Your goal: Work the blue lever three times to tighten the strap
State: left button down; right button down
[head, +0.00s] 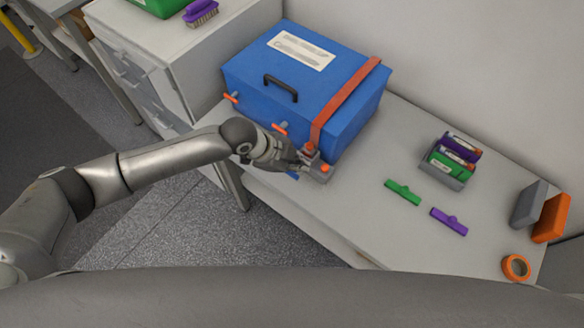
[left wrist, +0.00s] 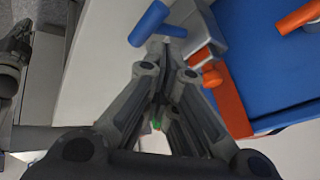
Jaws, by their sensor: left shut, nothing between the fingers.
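A blue case (head: 300,85) with an orange strap (head: 345,100) over its right part stands on the grey bench. The strap's ratchet (head: 318,170) is at the foot of the case front. The blue lever (left wrist: 150,23) shows in the left wrist view as a short bar on a stem, just beyond my fingers; in the head view only a bit of blue shows under my gripper. My left gripper (head: 300,163) is shut and empty beside the ratchet. Whether it touches the lever I cannot tell. My right gripper is not in view.
Orange latches (head: 279,128) stick out from the case front. Green (head: 402,192) and purple (head: 449,221) pieces, a small holder (head: 442,175), grey (head: 528,204) and orange blocks (head: 551,218) and an orange roll (head: 515,267) lie to the right. The bench front is clear.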

pick_arm(q)
jog(key=shift+r, duration=0.25)
jog(key=r+p, duration=0.2)
jog(key=r, duration=0.1)
jog(key=w+r+p, duration=0.1)
jog(key=shift+d+r+p, duration=0.3)
jog(key=shift+d+p, duration=0.1)
dwell(1.9)
